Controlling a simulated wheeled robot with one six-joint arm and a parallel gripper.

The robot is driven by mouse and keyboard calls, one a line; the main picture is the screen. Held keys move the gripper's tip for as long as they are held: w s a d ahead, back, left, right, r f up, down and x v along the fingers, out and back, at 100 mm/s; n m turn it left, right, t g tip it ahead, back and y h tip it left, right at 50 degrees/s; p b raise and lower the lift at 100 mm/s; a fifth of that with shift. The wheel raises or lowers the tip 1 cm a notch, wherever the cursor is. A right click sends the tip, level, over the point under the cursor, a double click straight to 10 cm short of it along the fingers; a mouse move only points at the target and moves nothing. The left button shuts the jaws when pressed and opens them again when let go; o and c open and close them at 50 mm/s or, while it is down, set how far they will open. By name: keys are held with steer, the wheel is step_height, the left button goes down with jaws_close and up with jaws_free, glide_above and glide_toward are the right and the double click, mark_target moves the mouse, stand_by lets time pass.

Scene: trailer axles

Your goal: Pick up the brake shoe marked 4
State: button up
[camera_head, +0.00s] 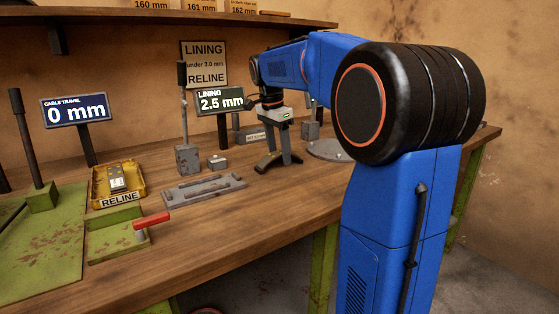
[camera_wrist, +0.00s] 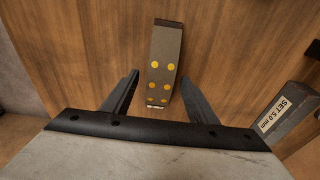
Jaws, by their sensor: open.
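A curved dark brake shoe (camera_head: 266,164) lies on the bench under my gripper (camera_head: 279,158). In the wrist view the brake shoe (camera_wrist: 166,48) shows a brownish face with several yellow dots; I see no number 4 on it. My gripper (camera_wrist: 158,78) is open, with one finger on each side of the shoe's near end. The shoe's far part reaches beyond the fingertips. There is a gap to the left finger; the right finger is very close, and I cannot tell whether it touches.
A grey block marked SET 5.0 mm (camera_wrist: 288,112) stands right of the gripper in the wrist view. A grey fixture plate (camera_head: 204,190), a post on a block (camera_head: 187,160), a LINING 2.5 mm display (camera_head: 220,101) and a yellow RELINE tray (camera_head: 98,196) are to the left.

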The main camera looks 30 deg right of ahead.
steer(key=shift+f, duration=0.5)
jaws_close()
